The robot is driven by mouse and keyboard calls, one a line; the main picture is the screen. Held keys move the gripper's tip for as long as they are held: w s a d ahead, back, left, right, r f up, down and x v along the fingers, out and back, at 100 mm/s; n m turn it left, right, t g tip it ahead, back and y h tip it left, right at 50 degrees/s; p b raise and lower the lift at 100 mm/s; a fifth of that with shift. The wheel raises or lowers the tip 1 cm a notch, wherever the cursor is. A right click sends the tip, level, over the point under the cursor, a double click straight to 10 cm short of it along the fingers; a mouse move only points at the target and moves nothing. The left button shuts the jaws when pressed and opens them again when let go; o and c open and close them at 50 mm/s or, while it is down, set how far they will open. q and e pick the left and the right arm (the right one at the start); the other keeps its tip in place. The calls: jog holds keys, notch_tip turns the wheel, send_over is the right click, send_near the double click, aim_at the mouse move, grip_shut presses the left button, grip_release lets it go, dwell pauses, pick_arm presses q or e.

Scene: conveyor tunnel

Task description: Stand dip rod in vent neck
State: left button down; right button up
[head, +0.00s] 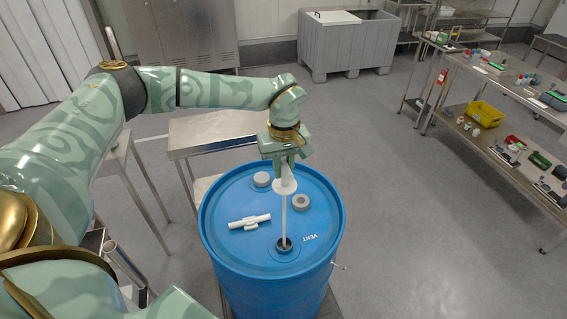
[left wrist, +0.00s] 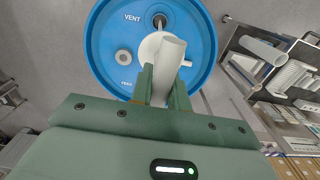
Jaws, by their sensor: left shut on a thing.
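The dip rod (head: 284,218) is a thin white rod with a round white disc and a thicker handle at its top. My left gripper (head: 284,172) is shut on the handle above the blue drum, and the rod hangs nearly upright. The vent neck (head: 285,246) is a dark round opening on the drum lid beside the word VENT. The rod's lower end meets this opening in the head view; how deep it sits I cannot tell. In the left wrist view the handle (left wrist: 172,52) stands between the fingers, and the vent neck (left wrist: 159,19) shows beyond the disc. My right gripper is not in view.
The blue drum (head: 220,243) also bears a white T-shaped fitting (head: 250,222), a pale cap (head: 262,179) and a grey-centred bung (head: 301,202). A steel table (head: 215,128) stands behind it. Benches with a yellow bin (head: 485,113) stand at right; the floor between is clear.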

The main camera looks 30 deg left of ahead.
aim_at(283, 181)
pick_arm(q)
jog(key=shift+f+b, duration=1)
jog(key=shift+f, duration=1.25)
jog(key=shift+f, duration=0.1)
notch_tip(283, 181, down, 16)
jog(key=b, duration=0.8)
jog(key=shift+b, duration=0.35)
